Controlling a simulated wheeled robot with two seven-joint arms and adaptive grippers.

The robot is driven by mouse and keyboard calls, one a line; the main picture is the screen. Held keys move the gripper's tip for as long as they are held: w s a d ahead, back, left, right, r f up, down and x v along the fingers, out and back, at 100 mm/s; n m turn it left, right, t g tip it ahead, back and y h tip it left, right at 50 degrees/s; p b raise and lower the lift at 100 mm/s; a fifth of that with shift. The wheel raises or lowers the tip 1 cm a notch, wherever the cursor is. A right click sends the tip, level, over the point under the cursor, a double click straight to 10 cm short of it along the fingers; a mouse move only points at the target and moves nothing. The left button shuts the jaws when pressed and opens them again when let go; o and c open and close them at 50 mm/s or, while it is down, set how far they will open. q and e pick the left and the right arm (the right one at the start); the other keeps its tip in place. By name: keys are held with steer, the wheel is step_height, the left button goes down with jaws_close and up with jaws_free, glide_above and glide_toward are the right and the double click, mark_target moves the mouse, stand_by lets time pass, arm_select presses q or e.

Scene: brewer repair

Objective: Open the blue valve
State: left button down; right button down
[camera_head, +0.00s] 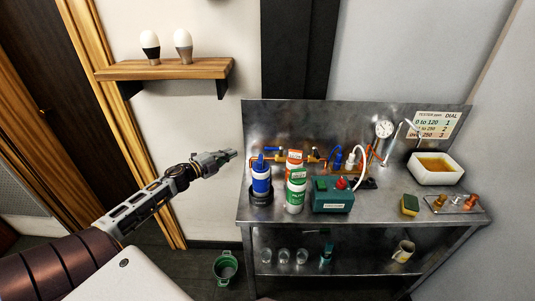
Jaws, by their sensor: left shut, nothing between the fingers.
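My left gripper (228,156) reaches in from the left at the bench's left edge. Its fingers are shut and empty, apart from the pipework. A copper pipe run (316,159) crosses the back of the metal bench. Small blue parts show on it: one at its left end (272,149) and a taller blue piece (338,158) right of the middle. I cannot tell from this distance which is the blue valve or how its handle is turned. Bottles partly hide the pipe. My right gripper is not in view.
On the bench (385,208) stand a blue-and-white canister (261,181), red-labelled and green-labelled canisters (296,195), a green box (333,201), a gauge (384,129), a white basin (435,169) and a sponge (410,205). A shelf (165,69) with two bulbs is above left.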

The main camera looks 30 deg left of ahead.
arm_select(q)
steer(key=s+d+r+m+g+h, duration=0.1)
steer(key=d+m+h, duration=0.3)
steer(key=d, duration=0.5)
steer(key=shift+s+d+r+g+h, duration=0.15)
steer(key=shift+s+r+g+h, duration=0.25)
steer(key=shift+r+g+h, duration=0.15)
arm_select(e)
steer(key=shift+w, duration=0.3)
arm_select(q)
steer(key=shift+w+d+h, duration=0.1)
steer(key=shift+h, duration=0.15)
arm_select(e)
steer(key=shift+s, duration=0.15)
